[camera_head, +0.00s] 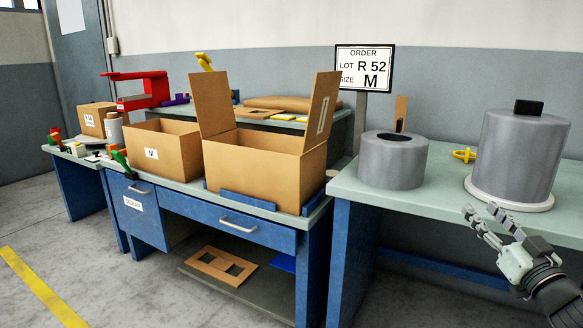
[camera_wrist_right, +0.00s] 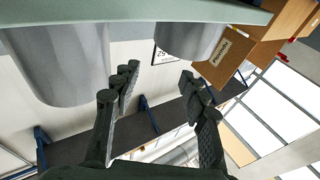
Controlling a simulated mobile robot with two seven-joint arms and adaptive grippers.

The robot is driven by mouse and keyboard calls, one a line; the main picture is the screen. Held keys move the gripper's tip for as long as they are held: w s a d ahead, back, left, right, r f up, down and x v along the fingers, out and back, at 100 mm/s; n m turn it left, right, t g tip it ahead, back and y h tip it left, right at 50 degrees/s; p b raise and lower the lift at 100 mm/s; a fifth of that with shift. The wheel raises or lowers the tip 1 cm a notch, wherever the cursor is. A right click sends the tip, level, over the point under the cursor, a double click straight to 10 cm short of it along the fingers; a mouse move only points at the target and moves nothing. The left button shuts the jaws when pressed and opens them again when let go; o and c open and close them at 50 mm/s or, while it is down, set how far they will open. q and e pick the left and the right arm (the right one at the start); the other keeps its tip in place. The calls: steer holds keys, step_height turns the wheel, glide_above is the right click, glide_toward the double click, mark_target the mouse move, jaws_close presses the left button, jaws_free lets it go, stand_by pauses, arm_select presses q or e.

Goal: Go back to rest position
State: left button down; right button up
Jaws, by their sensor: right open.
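My right gripper (camera_head: 490,222) is open and empty at the lower right of the head view, in front of the right table's front edge. Its two dark fingers stand apart in the right wrist view (camera_wrist_right: 160,85), with nothing between them. A large grey bobbin (camera_head: 518,155) stands on a white round base on the right table, beyond my right gripper and apart from it. A shorter grey bobbin (camera_head: 393,162) with a hole in its top stands further left on the same table. My left gripper is in neither view.
The right table (camera_head: 450,200) also bears a yellow ring-like piece (camera_head: 464,155). An open cardboard box (camera_head: 262,160) and a second box (camera_head: 160,150) stand on the blue workbench (camera_head: 205,204). An order sign (camera_head: 364,68) reads R 52, M. Grey floor lies in front.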

steer(key=s+a+f+m+g+h+p, duration=0.1)
steer(key=s+f+g+h, duration=0.3)
steer(key=f, duration=0.8)
steer(key=s+a+f+m+g+h, duration=0.1)
steer(key=s+f+g, duration=0.4)
steer(key=f, duration=0.8)
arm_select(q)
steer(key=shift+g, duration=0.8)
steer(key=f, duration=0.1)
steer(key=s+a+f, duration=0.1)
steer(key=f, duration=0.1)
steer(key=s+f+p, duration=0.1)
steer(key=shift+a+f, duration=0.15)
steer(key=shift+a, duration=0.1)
arm_select(e)
steer(key=s+a+f+n+g+y, duration=0.1)
steer(key=s+a+f+g, duration=0.3)
steer(key=s, duration=0.7)
steer(key=s+a+f+n+g+y, duration=0.1)
steer(key=s+a+f+g, duration=0.3)
steer(key=s+a+f, duration=0.4)
steer(key=s+f, duration=0.3)
steer(key=shift+s+a+n, duration=0.2)
steer(key=shift+s+n, duration=0.1)
steer(key=shift+n, duration=0.1)
